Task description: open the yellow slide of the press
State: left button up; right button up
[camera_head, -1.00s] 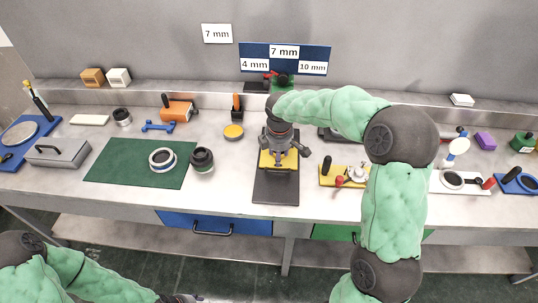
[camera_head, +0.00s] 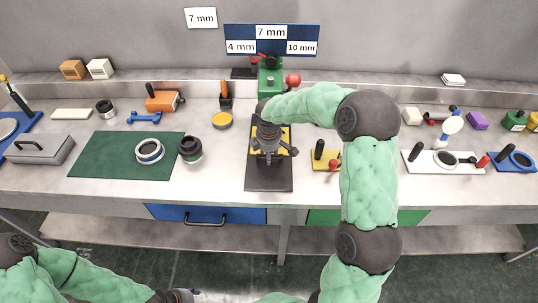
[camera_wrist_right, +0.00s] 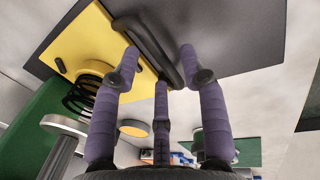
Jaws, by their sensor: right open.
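The press has a green body (camera_head: 269,81) at the back middle of the bench and a dark base plate (camera_head: 268,179) in front. Its yellow slide (camera_head: 286,134) lies on that base, mostly covered by my right gripper in the head view. In the right wrist view the yellow slide (camera_wrist_right: 82,47) fills the upper left and carries a dark bar handle (camera_wrist_right: 146,45). My right gripper (camera_head: 270,156) points down over the slide. Its fingers (camera_wrist_right: 160,55) are open, on either side of the handle; contact is unclear. My left gripper (camera_head: 178,297) is low at the bottom edge, clear of the bench.
A yellow-based fixture (camera_head: 322,164) stands just right of the press. A dark cylinder (camera_head: 190,149) and a ring (camera_head: 149,151) on a green mat (camera_head: 105,165) are to the left. A coil spring (camera_wrist_right: 83,96) is near the slide.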

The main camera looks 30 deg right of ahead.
grip_shut()
jog(key=s+a, duration=0.2)
jog(key=s, duration=0.1)
jog(key=s+a, duration=0.2)
jog(key=s, duration=0.1)
jog(key=s+a, duration=0.2)
jog(key=s, duration=0.2)
jog(key=shift+s+a, duration=0.1)
grip_release()
notch_tip(320, 180, up, 12)
jog(key=s+a, duration=0.1)
jog(key=shift+s, duration=0.4)
dwell(0.3)
